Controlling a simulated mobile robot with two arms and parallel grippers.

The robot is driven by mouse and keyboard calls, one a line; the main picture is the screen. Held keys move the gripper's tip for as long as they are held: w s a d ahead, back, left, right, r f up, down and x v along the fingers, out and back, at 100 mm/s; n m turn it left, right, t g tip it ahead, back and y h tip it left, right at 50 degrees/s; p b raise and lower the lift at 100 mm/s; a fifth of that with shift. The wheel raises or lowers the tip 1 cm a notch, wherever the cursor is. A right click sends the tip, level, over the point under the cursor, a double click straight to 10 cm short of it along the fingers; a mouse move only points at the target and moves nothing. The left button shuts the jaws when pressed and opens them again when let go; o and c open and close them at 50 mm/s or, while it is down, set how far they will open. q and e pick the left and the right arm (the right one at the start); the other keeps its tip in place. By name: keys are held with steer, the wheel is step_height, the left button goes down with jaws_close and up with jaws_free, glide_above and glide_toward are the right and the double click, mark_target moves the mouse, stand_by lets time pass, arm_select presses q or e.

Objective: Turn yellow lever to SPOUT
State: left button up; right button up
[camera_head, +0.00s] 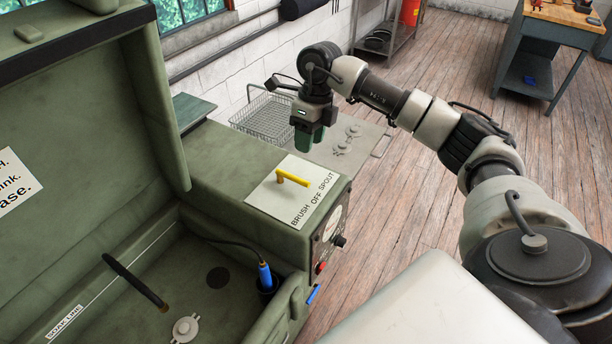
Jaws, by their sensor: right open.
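The yellow lever (293,178) stands on a white label plate (268,198) on top of the green washer cabinet. The plate reads BRUSH, OFF, SPOUT along its right edge. The lever's handle points right and slightly toward the front, at the OFF and SPOUT side; I cannot tell exactly which mark it lines up with. My right gripper (308,138) is open and points down, beyond the lever and apart from it. Its green fingers show against the grey tray behind the cabinet, with nothing seen between them. My left gripper is not in view.
The cabinet's raised lid (90,110) stands at left above an open basin (215,300) with a blue-handled brush (265,277). A wire basket (265,118) and a grey tray (345,150) with small parts lie behind. A workbench (545,50) stands far right. Wooden floor is clear.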

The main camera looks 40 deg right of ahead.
mark_target(305, 181)
steer(key=p+x, duration=0.3)
steer(key=x, duration=0.6)
steer(key=shift+s+f+p, duration=0.1)
steer(key=shift+f+p, duration=0.1)
steer(key=shift+p, duration=0.15)
steer(key=shift+f, duration=0.6)
jaws_close()
